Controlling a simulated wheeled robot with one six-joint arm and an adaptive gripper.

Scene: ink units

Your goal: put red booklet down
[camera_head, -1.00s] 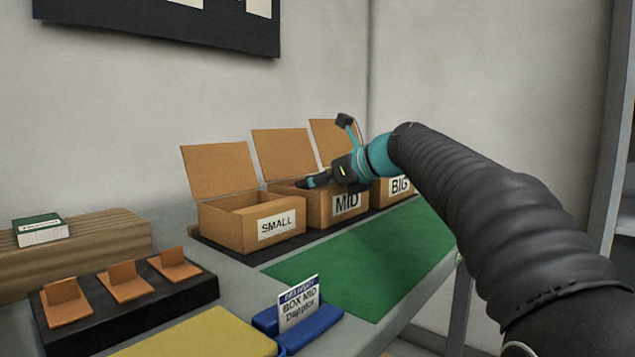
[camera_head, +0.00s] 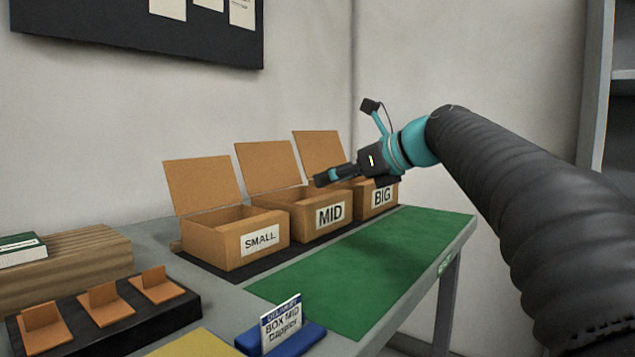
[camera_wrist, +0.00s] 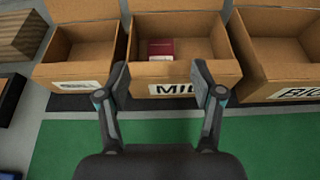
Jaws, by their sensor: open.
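The red booklet (camera_wrist: 161,48) lies inside the MID box (camera_wrist: 180,72), seen in the wrist view; the box wall hides it in the head view. The MID box (camera_head: 322,219) stands open between the SMALL and BIG boxes. My gripper (camera_wrist: 160,78) is open and empty, its two fingers spread in front of and above the MID box. In the head view my gripper (camera_head: 322,179) hangs above the MID box, apart from the booklet.
The SMALL box (camera_head: 232,242) stands at left and the BIG box (camera_head: 378,198) at right, lids raised. A green mat (camera_head: 370,262) lies clear in front. A card reading BOX MID (camera_head: 281,322) stands in a blue holder. A black rack (camera_head: 105,336) holds orange pieces.

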